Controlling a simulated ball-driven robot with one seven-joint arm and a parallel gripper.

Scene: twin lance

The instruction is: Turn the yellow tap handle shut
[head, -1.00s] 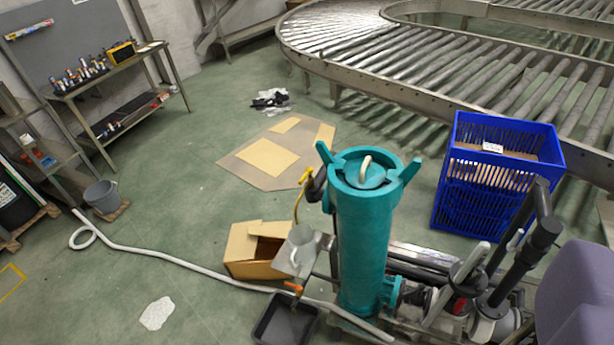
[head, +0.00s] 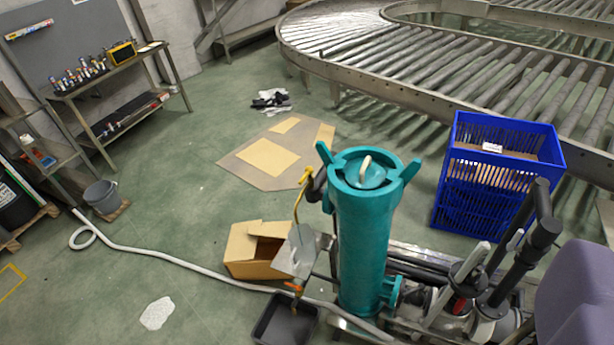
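A thin yellow handle-like piece (head: 301,194) stands roughly upright at the left of the teal cylinder (head: 362,235), its top bent near a dark fitting. It is small, and I cannot tell its exact turn. A tilted grey plate (head: 298,254) is just below it. A small orange piece (head: 294,287) sits under the plate, above a black tray (head: 284,322) on the floor. My gripper is not in view, so its distance from the handle and its state do not show.
An open cardboard box (head: 252,255) stands left of the plate. A white hose (head: 180,260) runs across the floor. A blue crate (head: 480,200) and roller conveyor (head: 370,80) are at right and back. Black pipes (head: 515,250) crowd the lower right. The left-middle floor is mostly clear.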

